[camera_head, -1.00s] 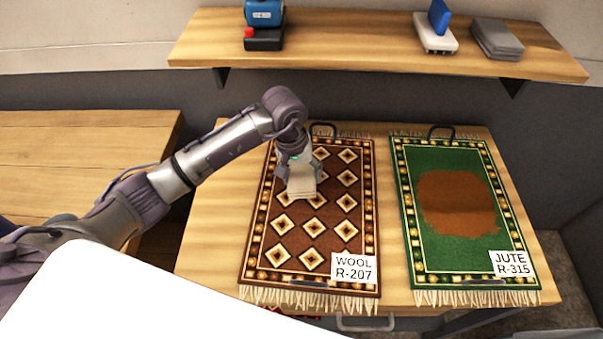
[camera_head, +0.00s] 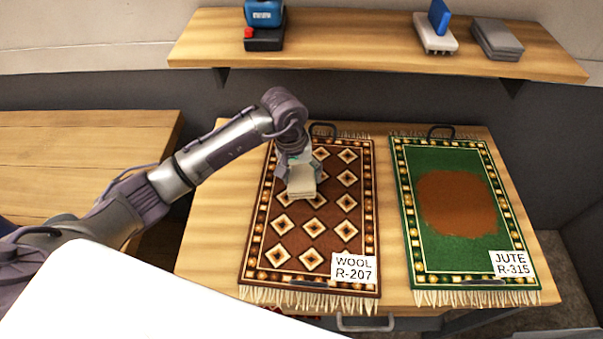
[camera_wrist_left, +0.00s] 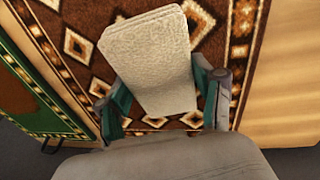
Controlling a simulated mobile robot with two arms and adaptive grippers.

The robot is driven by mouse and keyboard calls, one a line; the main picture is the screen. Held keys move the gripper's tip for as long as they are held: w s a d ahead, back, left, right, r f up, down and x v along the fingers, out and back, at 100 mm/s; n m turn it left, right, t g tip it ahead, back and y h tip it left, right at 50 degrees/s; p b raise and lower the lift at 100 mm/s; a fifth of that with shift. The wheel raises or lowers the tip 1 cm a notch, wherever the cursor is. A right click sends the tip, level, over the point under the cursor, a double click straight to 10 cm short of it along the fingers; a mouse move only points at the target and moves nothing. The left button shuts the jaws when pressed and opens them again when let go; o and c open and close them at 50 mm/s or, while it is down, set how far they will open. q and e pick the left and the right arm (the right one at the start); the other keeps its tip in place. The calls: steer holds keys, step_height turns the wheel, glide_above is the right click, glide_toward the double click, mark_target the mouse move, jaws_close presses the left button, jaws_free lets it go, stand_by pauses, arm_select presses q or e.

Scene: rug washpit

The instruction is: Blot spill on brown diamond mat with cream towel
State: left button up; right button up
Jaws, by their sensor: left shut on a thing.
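The brown diamond mat (camera_head: 313,228) lies on the table with a label reading WOOL R-207. It also shows in the left wrist view (camera_wrist_left: 75,45). The cream towel (camera_head: 301,181) is a folded pad over the upper middle of the mat. My left gripper (camera_head: 298,172) is shut on the towel, with a finger at each side of it in the left wrist view (camera_wrist_left: 162,100). I cannot tell whether the towel touches the mat. No spill shows on the visible part of the brown mat; the area under the towel and gripper is hidden. My right gripper is not in view.
A green mat (camera_head: 440,258) labelled JUTE R-315, with a large brown patch (camera_head: 457,203), lies to the right. A shelf (camera_head: 350,52) behind holds a blue-and-black item (camera_head: 264,25), a white item and grey folded pads (camera_head: 497,39). A wooden bench (camera_head: 75,145) is at left.

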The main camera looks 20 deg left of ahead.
arm_select(q)
steer(key=shift+r+p, duration=1.35)
steer(key=shift+r, duration=2.1)
